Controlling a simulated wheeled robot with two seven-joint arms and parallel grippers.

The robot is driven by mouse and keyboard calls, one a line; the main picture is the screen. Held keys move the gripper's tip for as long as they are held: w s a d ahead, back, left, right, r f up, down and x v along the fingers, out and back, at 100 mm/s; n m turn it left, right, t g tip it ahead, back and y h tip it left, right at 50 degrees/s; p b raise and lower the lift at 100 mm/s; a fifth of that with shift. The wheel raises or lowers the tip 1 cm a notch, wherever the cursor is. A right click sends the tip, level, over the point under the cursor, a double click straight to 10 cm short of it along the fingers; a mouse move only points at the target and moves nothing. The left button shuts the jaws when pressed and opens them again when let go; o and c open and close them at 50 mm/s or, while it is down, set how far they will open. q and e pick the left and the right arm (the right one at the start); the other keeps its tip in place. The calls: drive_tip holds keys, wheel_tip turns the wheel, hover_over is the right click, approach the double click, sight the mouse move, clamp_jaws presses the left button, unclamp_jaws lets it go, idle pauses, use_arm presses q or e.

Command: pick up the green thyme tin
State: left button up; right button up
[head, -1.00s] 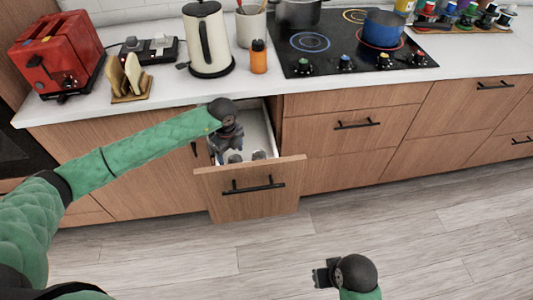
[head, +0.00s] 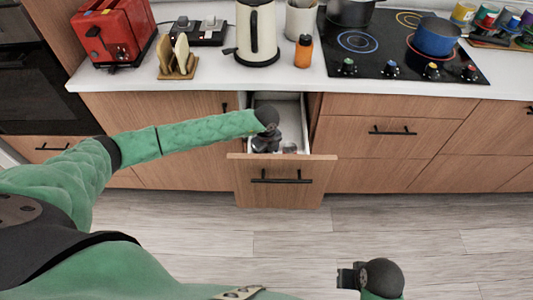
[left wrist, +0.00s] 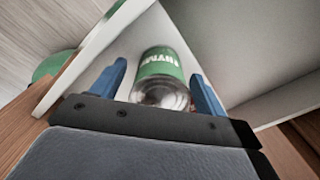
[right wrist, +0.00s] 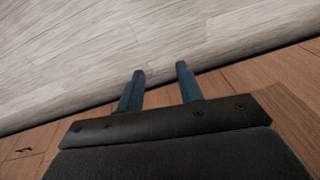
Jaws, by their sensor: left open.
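The green thyme tin (left wrist: 160,66) has a green label with white letters and a shiny metal end. In the left wrist view it sits in the drawer between the two blue fingers of my left gripper (left wrist: 158,72). The fingers are open, with a visible gap on each side of the tin. In the head view my left gripper (head: 266,140) reaches down into the open drawer (head: 281,182) and hides much of its inside. My right gripper (right wrist: 160,74) is open and empty; in the head view it shows at the lower right, over the floor.
A small greyish container (head: 290,147) stands in the drawer just right of my left gripper. White drawer walls (left wrist: 225,35) are close around the gripper. The counter above holds a red toaster (head: 112,35), a kettle (head: 257,35), an orange bottle (head: 304,52) and a hob (head: 390,50).

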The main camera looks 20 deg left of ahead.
use_arm(q)
drive_tip(key=c, duration=1.1)
drive_tip(key=shift+o, duration=0.2)
drive_tip(key=shift+r, duration=0.1)
